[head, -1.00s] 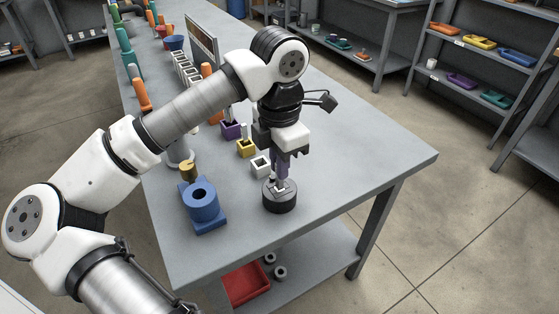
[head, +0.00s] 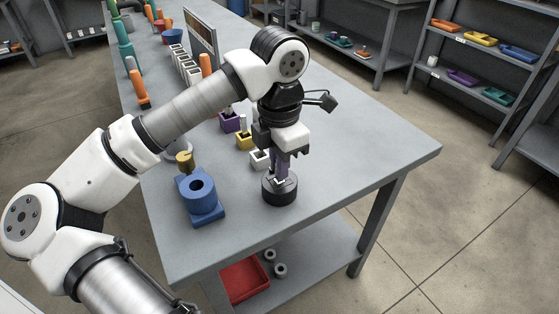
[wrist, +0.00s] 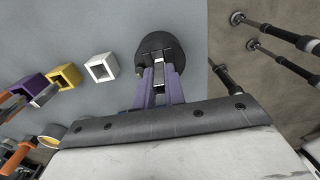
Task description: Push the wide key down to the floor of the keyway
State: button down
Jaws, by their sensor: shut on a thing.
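A dark round hub (head: 279,191) stands on the grey table near its front right corner, and it also shows in the wrist view (wrist: 153,45). My gripper (head: 281,176) points down over the hub, with its purple fingers shut on a pale metal key (wrist: 159,61). The fingertips are at the hub's top, and the key's lower part is at the slot there. How deep the key sits in the keyway is hidden by the fingers.
A blue block with a round bore (head: 203,212) stands left of the hub. White (head: 260,159), yellow (head: 244,141) and purple (head: 229,122) square holders stand behind it. The table (head: 370,150) is clear on the right, up to its edge.

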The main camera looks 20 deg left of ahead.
jog(key=shift+f, duration=0.2)
jog(key=c, duration=1.9)
grip_release()
jog(key=o, duration=0.5)
jog(key=shift+r, duration=0.1)
notch_tip(320, 180, up, 14)
jog(key=shift+f, duration=0.15)
